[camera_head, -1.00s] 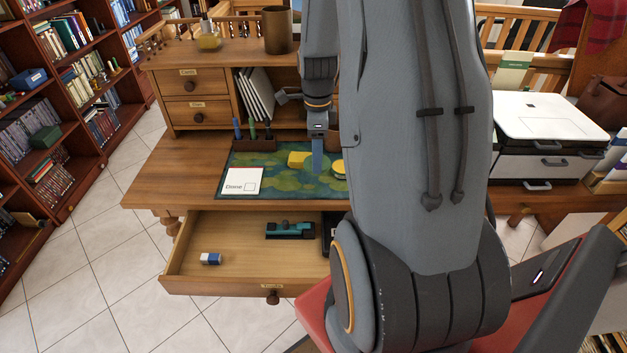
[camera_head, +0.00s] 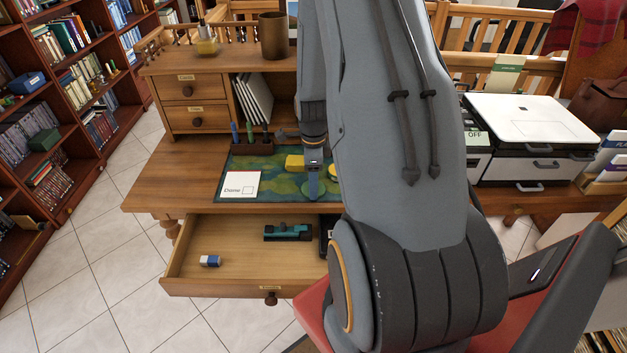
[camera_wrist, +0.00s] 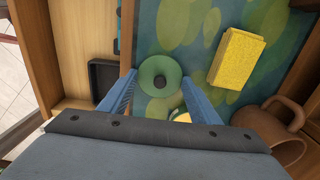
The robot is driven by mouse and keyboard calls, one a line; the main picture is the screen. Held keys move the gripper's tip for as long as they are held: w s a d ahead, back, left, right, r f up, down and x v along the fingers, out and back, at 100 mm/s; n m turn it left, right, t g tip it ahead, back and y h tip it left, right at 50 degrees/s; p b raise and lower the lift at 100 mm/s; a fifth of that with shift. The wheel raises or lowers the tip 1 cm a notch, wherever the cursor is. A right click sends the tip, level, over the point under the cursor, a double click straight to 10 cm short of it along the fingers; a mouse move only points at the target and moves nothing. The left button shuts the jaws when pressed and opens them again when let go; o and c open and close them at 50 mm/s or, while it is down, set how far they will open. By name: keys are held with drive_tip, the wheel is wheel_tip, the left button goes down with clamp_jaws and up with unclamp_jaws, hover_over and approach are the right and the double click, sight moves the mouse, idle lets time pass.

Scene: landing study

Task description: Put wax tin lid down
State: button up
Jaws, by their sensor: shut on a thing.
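My gripper (camera_head: 313,192) is over the front part of the green patterned desk mat (camera_head: 270,188). In the wrist view its two blue fingers are shut on the wax tin lid (camera_wrist: 150,88), a round green disc with a dark centre. The picture does not settle whether the lid touches the mat. The open wax tin (camera_wrist: 181,117), with yellow inside, shows partly behind my gripper's edge; in the head view its yellow top (camera_head: 335,169) is largely hidden by my arm. A yellow block (camera_wrist: 236,58) lies on the mat near it.
The drawer (camera_head: 215,288) is open below the desk front, with a blue-and-white eraser (camera_head: 210,261) and a teal tool (camera_head: 288,232) inside. A white "Done" card (camera_head: 240,186) lies at the mat's left. A brown mug (camera_wrist: 272,126) stands close by. A pen holder (camera_head: 252,149) stands behind.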

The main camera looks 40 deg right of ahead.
drive_tip(key=shift+f, duration=0.1)
drive_tip(key=o, duration=1)
wheel_tip(320, 180, up, 12)
drive_tip(key=f+b, duration=0.1)
drive_tip(key=b, duration=0.2)
drive_tip(key=shift+s+a+r+n+t, duration=0.15)
drive_tip(key=shift+s+a+r+n, duration=1.15)
drive_tip(key=shift+a+n, duration=2.75)
drive_tip(key=shift+s+a+r+n+t, duration=0.2)
drive_tip(key=shift+s+a+r+n, duration=0.25)
drive_tip(key=shift+s+a+n, duration=2.55)
drive_tip(key=shift+s+a+r+n+t, duration=0.15)
drive_tip(key=shift+s+a+r+n, duration=0.65)
drive_tip(key=shift+a+n, duration=4.2)
drive_tip(key=shift+w+d+r+n, duration=0.1)
drive_tip(key=shift+w+d+n, duration=0.1)
drive_tip(key=shift+d+n, duration=0.5)
